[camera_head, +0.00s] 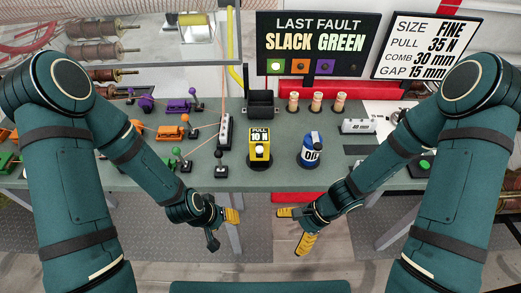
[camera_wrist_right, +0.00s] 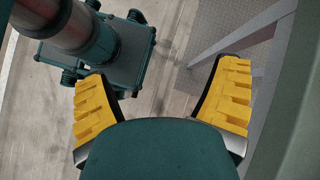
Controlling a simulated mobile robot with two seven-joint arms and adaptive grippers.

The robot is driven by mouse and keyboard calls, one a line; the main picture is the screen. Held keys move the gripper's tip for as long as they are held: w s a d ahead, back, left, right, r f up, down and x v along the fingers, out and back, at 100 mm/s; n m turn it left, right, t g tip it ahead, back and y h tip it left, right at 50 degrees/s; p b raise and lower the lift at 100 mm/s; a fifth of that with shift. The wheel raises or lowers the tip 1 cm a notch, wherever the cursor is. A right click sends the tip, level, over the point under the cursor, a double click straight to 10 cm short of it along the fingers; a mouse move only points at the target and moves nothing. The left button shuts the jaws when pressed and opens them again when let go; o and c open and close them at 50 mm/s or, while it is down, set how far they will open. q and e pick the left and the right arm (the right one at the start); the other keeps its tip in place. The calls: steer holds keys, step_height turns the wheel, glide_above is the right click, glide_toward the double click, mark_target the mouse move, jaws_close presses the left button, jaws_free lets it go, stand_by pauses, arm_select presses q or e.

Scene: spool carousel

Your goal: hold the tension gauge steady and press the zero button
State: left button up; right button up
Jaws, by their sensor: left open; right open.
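The tension gauge (camera_head: 260,148) is a yellow upright block on the grey bench near its front edge, with a dark display reading "PULL 10 N". A pale round spot shows on its front below the display; I cannot tell for sure that it is the zero button. My left gripper (camera_head: 222,228) is open and empty, below and left of the gauge, in front of the bench edge. My right gripper (camera_head: 294,228) is open and empty, below and right of the gauge. Its yellow fingers spread apart in the right wrist view (camera_wrist_right: 165,105), with only floor between them. Neither gripper touches the gauge.
A black bin (camera_head: 262,104) and wooden pegs (camera_head: 316,102) are behind. The bench front edge (camera_head: 180,184) lies beyond both grippers.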

steer(key=w+a+r+m+t+y+b, duration=0.1)
steer(key=w+a+r+m+t+y, duration=0.1)
steer(key=w+r+m+t+y, duration=0.4)
steer(key=m+t+h, duration=0.2)
steer(key=m+t, duration=0.2)
steer(key=m, duration=0.2)
glide_toward(263, 161)
steer(key=shift+a+f+b, duration=0.1)
steer(key=shift+f+b, duration=0.15)
steer(key=shift+b, duration=0.1)
steer(key=shift+w+a+f, duration=0.1)
steer(key=shift+w+a, duration=0.15)
steer(key=shift+w, duration=0.05)
steer(key=b+x, duration=0.3)
steer(key=x, duration=0.4)
steer(key=shift+w+a+f, duration=0.1)
steer(key=shift+a, duration=0.15)
steer(key=shift+b+x, duration=0.35)
steer(key=shift+x, duration=0.45)
jaws_close()
